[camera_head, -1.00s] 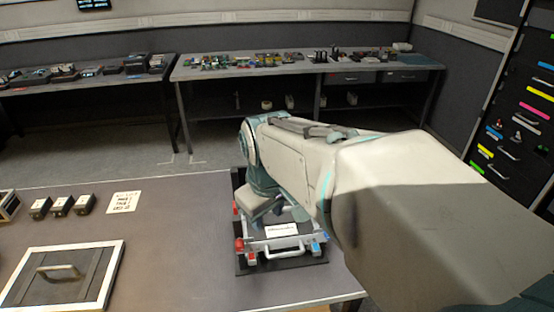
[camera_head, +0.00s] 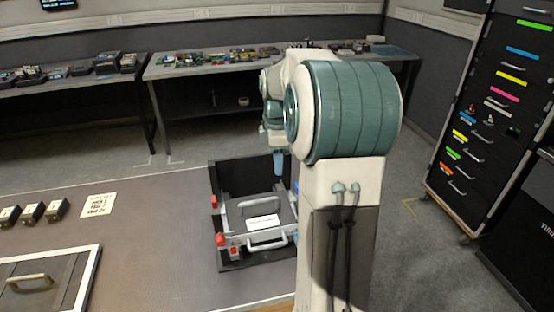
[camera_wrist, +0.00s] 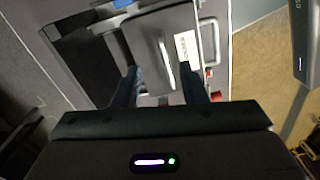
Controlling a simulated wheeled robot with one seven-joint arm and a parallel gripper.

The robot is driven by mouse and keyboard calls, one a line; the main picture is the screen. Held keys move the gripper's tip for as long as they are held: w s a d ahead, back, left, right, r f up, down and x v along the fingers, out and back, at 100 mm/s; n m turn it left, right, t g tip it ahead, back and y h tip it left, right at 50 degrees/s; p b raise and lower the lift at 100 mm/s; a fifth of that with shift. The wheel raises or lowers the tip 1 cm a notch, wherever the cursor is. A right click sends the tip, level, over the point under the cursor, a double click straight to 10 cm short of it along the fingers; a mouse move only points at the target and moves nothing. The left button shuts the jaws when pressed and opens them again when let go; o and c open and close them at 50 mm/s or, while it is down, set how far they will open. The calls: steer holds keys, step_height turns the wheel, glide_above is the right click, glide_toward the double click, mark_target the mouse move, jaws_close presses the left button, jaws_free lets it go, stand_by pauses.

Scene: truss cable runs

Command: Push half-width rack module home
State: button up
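The rack module (camera_head: 264,208) is a grey box with a white label and a light front handle (camera_head: 266,242). It sits in a black frame (camera_head: 226,180) on the near table, with red parts at its left side. My gripper (camera_head: 279,163) points down above the back right part of the frame, apart from the module; my arm hides the frame's right side.
A panel with a handle (camera_head: 48,278) lies at the table's front left. Several small black blocks (camera_head: 32,212) and a printed card (camera_head: 98,206) lie behind it. A drawer cabinet (camera_head: 480,130) stands at right. The table between the card and the black frame is clear.

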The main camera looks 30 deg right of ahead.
step_height(320, 180, down, 14)
steer(key=shift+r+p, duration=0.1)
steer(key=shift+p, duration=0.35)
steer(key=shift+c, duration=0.4)
jaws_close()
steer(key=shift+o, duration=0.5)
jaws_free()
step_height(320, 180, up, 14)
steer(key=shift+b, duration=0.45)
